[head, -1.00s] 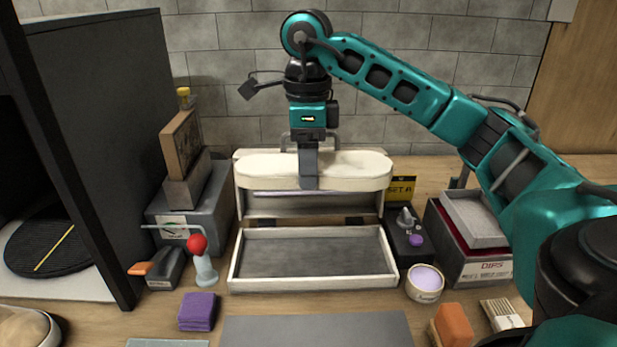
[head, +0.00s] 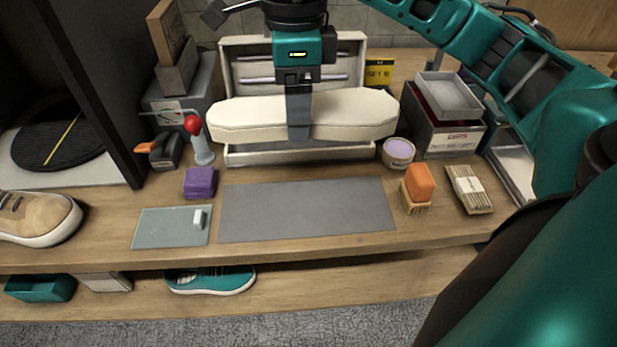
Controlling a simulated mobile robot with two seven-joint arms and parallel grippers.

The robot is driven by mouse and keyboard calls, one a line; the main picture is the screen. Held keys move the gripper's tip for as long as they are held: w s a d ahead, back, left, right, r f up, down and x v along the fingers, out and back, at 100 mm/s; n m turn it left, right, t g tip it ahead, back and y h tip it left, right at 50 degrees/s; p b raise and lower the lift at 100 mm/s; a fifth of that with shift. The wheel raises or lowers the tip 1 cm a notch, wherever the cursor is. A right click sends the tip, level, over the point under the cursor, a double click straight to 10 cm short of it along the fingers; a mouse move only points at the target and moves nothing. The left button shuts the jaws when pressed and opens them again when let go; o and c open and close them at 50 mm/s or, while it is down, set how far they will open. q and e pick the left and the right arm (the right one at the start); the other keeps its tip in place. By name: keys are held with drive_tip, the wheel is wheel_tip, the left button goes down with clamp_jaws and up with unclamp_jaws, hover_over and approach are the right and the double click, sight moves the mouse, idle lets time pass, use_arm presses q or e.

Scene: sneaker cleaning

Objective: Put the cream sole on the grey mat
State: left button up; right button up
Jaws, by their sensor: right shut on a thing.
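The cream sole (head: 355,113) is a long, thick cream piece with rounded ends, lying crosswise in the middle of the head view. My right gripper (head: 299,125) is shut on it near its middle, coming from above. The sole is held in front of the open box (head: 290,157) and hides much of that box's inside. The grey mat (head: 305,208) lies flat and bare on the bench, nearer than the sole. The sole is apart from the mat. My left gripper is not in view.
Left of the mat are a glass plate (head: 160,228) with a small white piece and a purple block (head: 199,182). Right of it are an orange-topped brush (head: 419,185), a bundle of sticks (head: 470,190) and a round tub (head: 398,152). A tan sneaker (head: 38,218) stands at the left.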

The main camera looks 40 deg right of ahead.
wheel_tip(320, 180, down, 9)
drive_tip(key=b, duration=0.3)
hover_over(300, 207)
wheel_tip(300, 207, down, 5)
drive_tip(key=shift+r, duration=0.15)
wheel_tip(300, 207, down, 4)
drive_tip(key=shift+f+b, duration=0.25)
drive_tip(key=shift+b, duration=0.2)
drive_tip(key=shift+f, duration=0.4)
drive_tip(key=shift+c, duration=0.6)
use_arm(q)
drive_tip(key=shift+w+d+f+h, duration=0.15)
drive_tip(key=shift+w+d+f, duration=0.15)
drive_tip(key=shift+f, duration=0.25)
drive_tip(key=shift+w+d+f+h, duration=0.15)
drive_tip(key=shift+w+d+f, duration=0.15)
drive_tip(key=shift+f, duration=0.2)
use_arm(e)
drive_tip(key=o, duration=1.3)
drive_tip(key=shift+c, duration=0.2)
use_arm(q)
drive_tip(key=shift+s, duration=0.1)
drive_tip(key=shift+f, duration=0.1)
use_arm(e)
drive_tip(key=shift+r, duration=0.1)
